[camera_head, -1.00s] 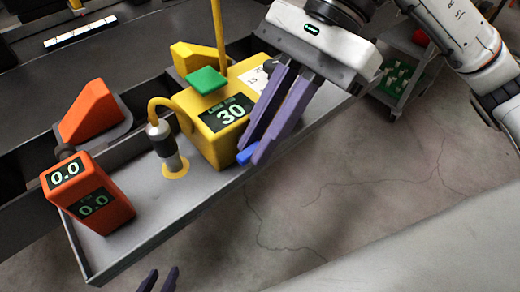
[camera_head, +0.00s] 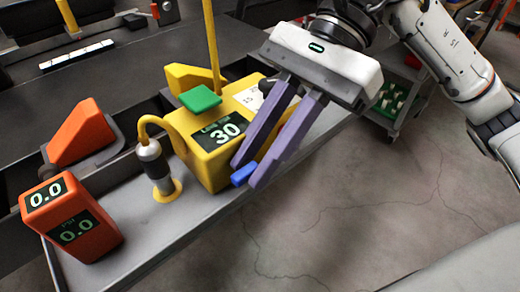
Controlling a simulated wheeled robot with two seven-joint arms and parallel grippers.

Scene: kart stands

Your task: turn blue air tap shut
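The blue air tap (camera_head: 243,174) is a small blue handle low on the front right side of the yellow box (camera_head: 208,160), whose display reads 30. My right gripper (camera_head: 245,175) reaches down from the upper right. Its two purple fingers are apart, and their tips are at the blue tap, with part of the tap showing between them. Whether the fingers touch the tap I cannot tell. The fingers hide part of the box's right side. My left gripper is not in view now.
The yellow box stands on a grey shelf (camera_head: 189,208) with a raised edge. An orange unit (camera_head: 70,220) reading 0.0 and a black-and-silver fitting (camera_head: 153,163) with a yellow hose stand to its left. A green-topped cart (camera_head: 398,100) is behind right. Floor in front is clear.

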